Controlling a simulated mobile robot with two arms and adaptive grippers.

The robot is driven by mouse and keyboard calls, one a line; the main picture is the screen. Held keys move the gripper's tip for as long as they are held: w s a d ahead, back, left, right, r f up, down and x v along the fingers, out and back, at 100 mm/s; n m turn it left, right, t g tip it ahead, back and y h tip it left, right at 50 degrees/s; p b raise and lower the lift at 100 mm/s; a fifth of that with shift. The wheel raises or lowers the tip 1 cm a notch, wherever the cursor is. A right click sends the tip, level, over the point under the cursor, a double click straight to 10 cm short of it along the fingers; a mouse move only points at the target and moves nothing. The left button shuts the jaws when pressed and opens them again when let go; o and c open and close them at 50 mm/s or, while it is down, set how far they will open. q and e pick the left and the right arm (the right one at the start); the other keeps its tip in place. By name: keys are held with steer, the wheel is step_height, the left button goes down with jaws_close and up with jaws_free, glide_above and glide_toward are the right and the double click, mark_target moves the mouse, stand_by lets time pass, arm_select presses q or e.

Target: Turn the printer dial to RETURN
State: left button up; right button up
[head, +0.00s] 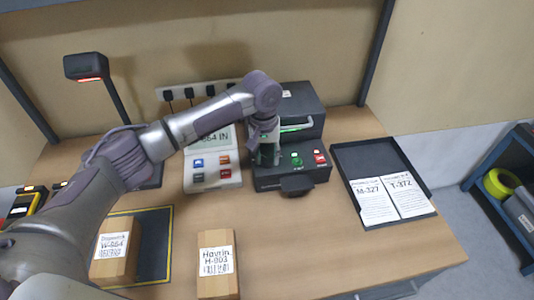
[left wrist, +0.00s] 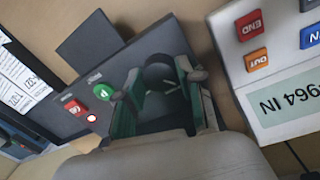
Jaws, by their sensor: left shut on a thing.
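The dark printer (head: 290,179) stands at the back middle of the bench, with a green button (head: 297,160) and a red switch (head: 320,157) on its front panel. My left gripper (head: 266,155) reaches down onto the left part of that panel. In the left wrist view, the left gripper's two greenish fingers (left wrist: 157,86) are shut on the dark round dial (left wrist: 158,74), one on each side. The dial's marks and pointer are hidden or too small to read, so its setting cannot be told. My right gripper is not in view.
A light control box (head: 214,173) with a display ending in "IN" and coloured buttons stands left of the printer. A black tray (head: 372,156) with two labelled cards is at right. Boxes (head: 216,252) (head: 114,266) stand at front. Bench space right of the boxes is clear.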

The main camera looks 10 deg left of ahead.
arm_select(q)
steer(key=shift+r+m+p, duration=0.25)
steer(key=shift+m+p, duration=0.35)
steer(key=shift+p, duration=0.15)
steer(key=shift+m+p, duration=1.05)
steer(key=shift+m, duration=0.15)
steer(key=shift+f+m+p, duration=0.1)
steer(key=shift+m+p, duration=0.55)
steer(key=shift+m, duration=0.45)
steer(key=shift+w+f+m+p, duration=0.1)
steer(key=shift+m+p, duration=0.35)
steer(key=shift+m, duration=0.65)
steer(key=o, duration=1.1)
steer(key=shift+o, duration=0.2)
